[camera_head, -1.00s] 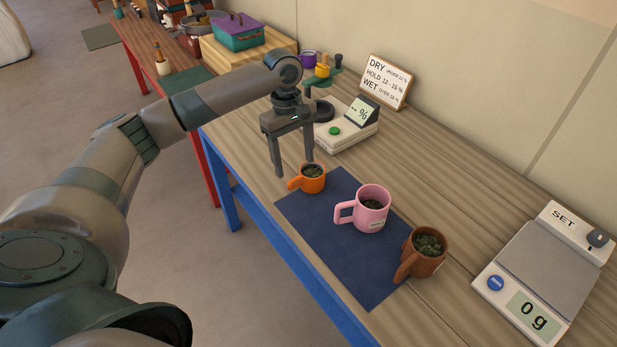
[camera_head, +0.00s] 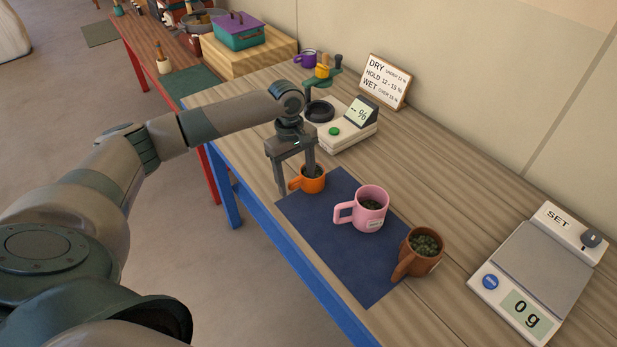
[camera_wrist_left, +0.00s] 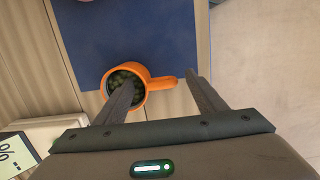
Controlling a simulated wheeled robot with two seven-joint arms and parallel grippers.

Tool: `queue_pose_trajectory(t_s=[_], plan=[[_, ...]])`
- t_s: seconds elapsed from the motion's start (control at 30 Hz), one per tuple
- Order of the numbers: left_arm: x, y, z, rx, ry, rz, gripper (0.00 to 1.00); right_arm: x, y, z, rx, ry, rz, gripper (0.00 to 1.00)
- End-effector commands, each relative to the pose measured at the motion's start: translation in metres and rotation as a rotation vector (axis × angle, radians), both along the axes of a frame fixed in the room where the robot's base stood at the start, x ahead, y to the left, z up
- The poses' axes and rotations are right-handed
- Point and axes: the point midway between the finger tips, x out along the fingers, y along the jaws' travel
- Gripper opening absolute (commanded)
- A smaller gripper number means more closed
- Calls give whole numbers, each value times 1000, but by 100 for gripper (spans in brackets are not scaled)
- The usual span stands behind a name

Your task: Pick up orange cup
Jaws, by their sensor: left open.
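The orange cup (camera_head: 313,183) stands upright at the far-left corner of the blue mat (camera_head: 340,262), with dark green beans inside. In the left wrist view the orange cup (camera_wrist_left: 147,75) shows its handle pointing right, between my fingers. My left gripper (camera_head: 297,182) is open and pointing down at the cup. One finger is over the cup's mouth or rim and the other is beyond the handle side, seen in the left wrist view (camera_wrist_left: 162,85). I cannot tell whether a finger touches the cup. My right gripper is not in view.
A pink cup (camera_head: 371,209) and a brown cup (camera_head: 424,252) stand on the mat nearby. A moisture meter (camera_head: 345,132) is behind the gripper, with a sign (camera_head: 388,82) beyond. A scale (camera_head: 545,268) reading 0 g is at right. Bare table lies between mat and wall.

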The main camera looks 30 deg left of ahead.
Motion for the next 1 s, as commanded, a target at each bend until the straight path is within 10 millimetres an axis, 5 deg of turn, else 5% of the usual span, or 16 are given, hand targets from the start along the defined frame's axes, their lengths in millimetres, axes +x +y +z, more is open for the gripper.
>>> queue_pose_trajectory(t_s=[0.57,0.8,1.0], plan=[[-1,-1,-9,1,0,-1,64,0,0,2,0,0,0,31],[-1,0,-9,1,0,-1,12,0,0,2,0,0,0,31],[-1,-1,-8,1,0,-1,7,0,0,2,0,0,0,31]])
